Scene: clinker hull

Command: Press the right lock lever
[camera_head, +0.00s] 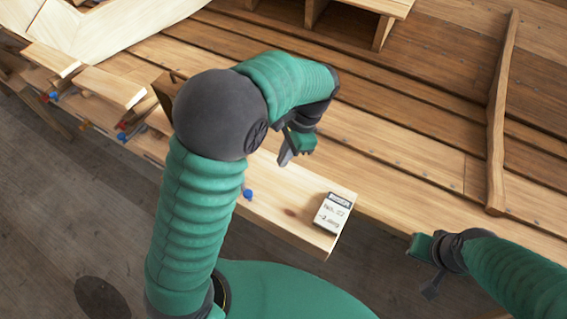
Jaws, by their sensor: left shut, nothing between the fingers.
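I cannot pick out a lock lever for certain. A small blue knob (248,194) shows at the front of the pale wooden bench or box (290,215), just right of my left forearm. My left gripper (286,158) is shut and empty, pointing down over the pale wood, above and to the right of the blue knob and apart from it in the picture. My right gripper (430,285) is at the lower right, in front of the plank edge, away from the knob; its jaw opening is unclear. My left arm hides part of the wood behind it.
A white printed card (333,212) lies on the right end of the pale wood. More blue and red knobs (122,136) show at the left among wooden blocks. The planked hull (420,110) with an upright rib (497,120) fills the back. Dark floor (60,210) is clear at lower left.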

